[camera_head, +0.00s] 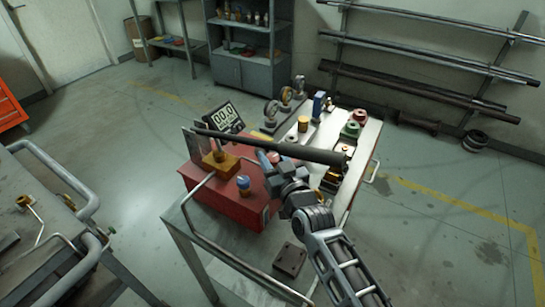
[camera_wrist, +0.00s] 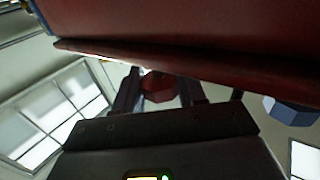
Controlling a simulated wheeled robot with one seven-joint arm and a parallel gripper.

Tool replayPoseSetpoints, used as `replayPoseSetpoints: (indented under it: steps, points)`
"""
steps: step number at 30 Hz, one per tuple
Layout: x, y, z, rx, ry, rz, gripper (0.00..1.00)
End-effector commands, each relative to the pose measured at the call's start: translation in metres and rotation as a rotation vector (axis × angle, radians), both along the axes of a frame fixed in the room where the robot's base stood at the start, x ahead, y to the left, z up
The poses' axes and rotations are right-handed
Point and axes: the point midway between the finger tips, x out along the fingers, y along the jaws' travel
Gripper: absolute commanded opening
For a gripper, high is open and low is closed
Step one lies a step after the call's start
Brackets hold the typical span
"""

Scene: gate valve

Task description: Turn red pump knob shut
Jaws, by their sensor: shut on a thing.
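The red pump (camera_head: 235,200) is a red box on the metal workbench. In the wrist view its red body (camera_wrist: 200,35) fills the top of the picture. The faceted red knob (camera_wrist: 157,87) is between the two fingers of my gripper (camera_wrist: 157,92), which is shut on it. In the head view my gripper (camera_head: 269,167) is at the pump's right side, and I cannot clearly make out the red knob there. A blue knob (camera_head: 243,183) is on the pump nearby; a blue faceted knob also shows in the wrist view (camera_wrist: 290,112), right of my fingers.
A dark bar (camera_head: 275,147) crosses above the pump, close to my gripper. A digital display (camera_head: 226,116) stands behind. Gauges and coloured fittings (camera_head: 350,130) crowd the bench's far right. A dark plate (camera_head: 289,258) lies near the front. Another bench (camera_head: 40,190) is at left.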

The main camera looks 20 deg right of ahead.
Motion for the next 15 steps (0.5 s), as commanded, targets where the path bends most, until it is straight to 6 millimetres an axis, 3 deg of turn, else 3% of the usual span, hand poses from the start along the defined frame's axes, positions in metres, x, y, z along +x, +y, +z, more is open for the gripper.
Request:
replayPoseSetpoints:
  steps: [2, 3, 10, 15]
  points:
    - [-0.002, -0.0023, 0.0023, -0.003, -0.01, -0.005, 0.1]
    - [-0.0021, -0.0022, 0.0024, -0.003, -0.011, -0.005, 0.41]
    - [-0.0023, 0.0002, 0.0029, -0.004, -0.011, -0.001, 0.63]
    - [-0.0024, 0.0028, 0.0032, -0.004, -0.012, 0.004, 0.64]
